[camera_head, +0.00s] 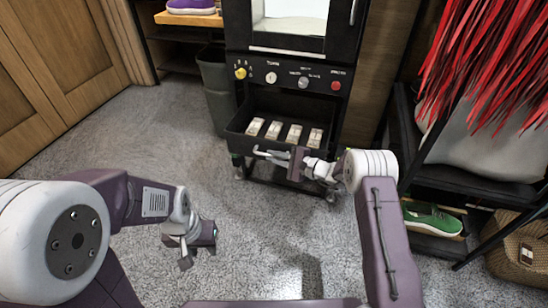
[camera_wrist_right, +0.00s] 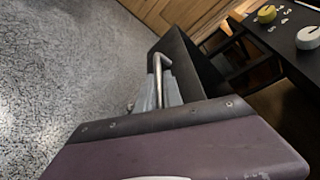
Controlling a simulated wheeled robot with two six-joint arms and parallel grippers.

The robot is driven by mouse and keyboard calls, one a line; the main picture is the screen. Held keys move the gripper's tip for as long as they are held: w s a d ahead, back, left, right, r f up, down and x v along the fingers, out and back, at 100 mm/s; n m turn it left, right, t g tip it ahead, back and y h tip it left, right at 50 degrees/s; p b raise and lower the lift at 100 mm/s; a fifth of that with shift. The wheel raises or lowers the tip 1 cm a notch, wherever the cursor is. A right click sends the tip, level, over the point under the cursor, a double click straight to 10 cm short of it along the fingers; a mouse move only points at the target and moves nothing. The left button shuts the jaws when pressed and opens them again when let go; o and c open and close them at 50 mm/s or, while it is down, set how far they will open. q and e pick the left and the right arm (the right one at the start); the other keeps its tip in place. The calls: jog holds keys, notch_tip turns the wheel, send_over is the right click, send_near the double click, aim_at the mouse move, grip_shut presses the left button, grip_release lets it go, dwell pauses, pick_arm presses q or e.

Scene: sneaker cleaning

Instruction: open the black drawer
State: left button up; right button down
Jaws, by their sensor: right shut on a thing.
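The black drawer (camera_head: 240,141) is in the lower part of a black machine and stands pulled out, its inside showing. Several pale boxes (camera_head: 274,130) stand in a row in it. My right gripper (camera_head: 266,155) is at the drawer's front, shut on its metal handle. In the right wrist view the handle (camera_wrist_right: 163,62) runs between the fingers (camera_wrist_right: 160,92), and the dark drawer front (camera_wrist_right: 178,55) is just beyond. My left gripper (camera_head: 199,256) hangs empty over the grey floor at the lower left, its fingers apart.
The machine's knob panel (camera_head: 290,76) is above the drawer. A grey bin (camera_head: 216,88) stands close to its left. A black rack with a green shoe (camera_head: 433,219) and a woven basket (camera_head: 520,255) are at the right. The floor in front is clear.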

jog(key=shift+s, duration=0.25)
pick_arm(q)
jog(key=shift+s, duration=0.3)
pick_arm(e)
jog(key=c, duration=1.8)
grip_release()
jog(key=shift+o, duration=0.2)
